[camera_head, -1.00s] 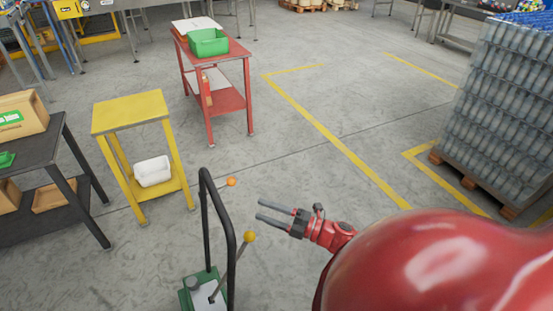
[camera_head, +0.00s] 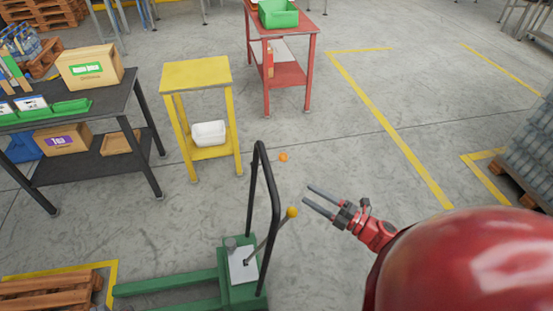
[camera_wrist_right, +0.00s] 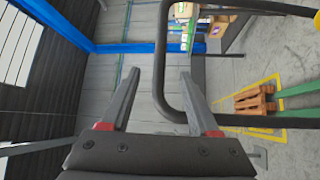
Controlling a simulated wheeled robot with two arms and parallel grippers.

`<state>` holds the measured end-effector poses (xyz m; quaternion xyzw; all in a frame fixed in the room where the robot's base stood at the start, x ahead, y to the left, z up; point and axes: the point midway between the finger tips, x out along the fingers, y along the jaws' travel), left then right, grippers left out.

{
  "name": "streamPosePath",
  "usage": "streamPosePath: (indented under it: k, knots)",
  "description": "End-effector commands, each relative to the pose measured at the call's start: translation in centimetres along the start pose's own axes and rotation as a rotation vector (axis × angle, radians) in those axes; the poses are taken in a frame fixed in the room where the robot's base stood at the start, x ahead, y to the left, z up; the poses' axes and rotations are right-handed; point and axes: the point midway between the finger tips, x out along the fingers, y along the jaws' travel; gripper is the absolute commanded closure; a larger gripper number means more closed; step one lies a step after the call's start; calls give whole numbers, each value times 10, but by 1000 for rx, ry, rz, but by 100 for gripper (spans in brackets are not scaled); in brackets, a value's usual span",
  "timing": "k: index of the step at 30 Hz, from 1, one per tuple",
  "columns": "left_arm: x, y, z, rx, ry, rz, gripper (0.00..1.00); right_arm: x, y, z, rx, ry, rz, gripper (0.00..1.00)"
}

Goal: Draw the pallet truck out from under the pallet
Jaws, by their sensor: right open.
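The green pallet truck (camera_head: 240,285) stands at the bottom middle of the head view. Its black loop handle (camera_head: 275,205) rises upright, with a yellow-knobbed lever (camera_head: 291,213) beside it. Its green forks (camera_head: 165,285) point left towards a wooden pallet (camera_head: 50,292), partly cut off by the frame. The visible fork ends seem to be at the pallet's near side, not clearly under it. My right gripper (camera_head: 307,194) is open and empty, just right of the handle and apart from it. In the right wrist view the handle bar (camera_wrist_right: 160,50) shows beyond the open fingers. My left gripper is out of view.
A yellow stand (camera_head: 197,75) with a white bin (camera_head: 208,134), a dark bench (camera_head: 105,100) with boxes, and a red cart (camera_head: 312,50) stand behind. A pallet of bottles (camera_head: 530,150) is at right.

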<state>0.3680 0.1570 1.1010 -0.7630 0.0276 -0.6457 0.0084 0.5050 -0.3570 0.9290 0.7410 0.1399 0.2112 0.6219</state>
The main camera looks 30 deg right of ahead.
Motion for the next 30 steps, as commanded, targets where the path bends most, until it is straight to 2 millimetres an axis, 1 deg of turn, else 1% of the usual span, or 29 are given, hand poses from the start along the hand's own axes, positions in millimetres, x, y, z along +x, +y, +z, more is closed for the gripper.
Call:
streamPosePath:
  k: [5, 9, 15, 18, 21, 24, 30]
  knots:
    - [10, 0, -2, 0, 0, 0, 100, 33, 2, -2, 2, 6, 2, 38]
    - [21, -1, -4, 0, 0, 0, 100, 68, 4, -2, 0, 6, 3, 38]
    - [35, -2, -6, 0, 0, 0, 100, 115, 3, -2, 2, 4, 2, 38]
    - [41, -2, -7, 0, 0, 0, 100, 134, 2, -1, 1, 1, 0, 38]
    - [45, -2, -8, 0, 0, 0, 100, 150, 2, 0, 1, 0, 2, 38]
    - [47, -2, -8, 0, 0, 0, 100, 160, 0, -1, 1, 2, 0, 38]
    - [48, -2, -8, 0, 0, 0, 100, 166, -2, 0, 0, 1, -2, 38]
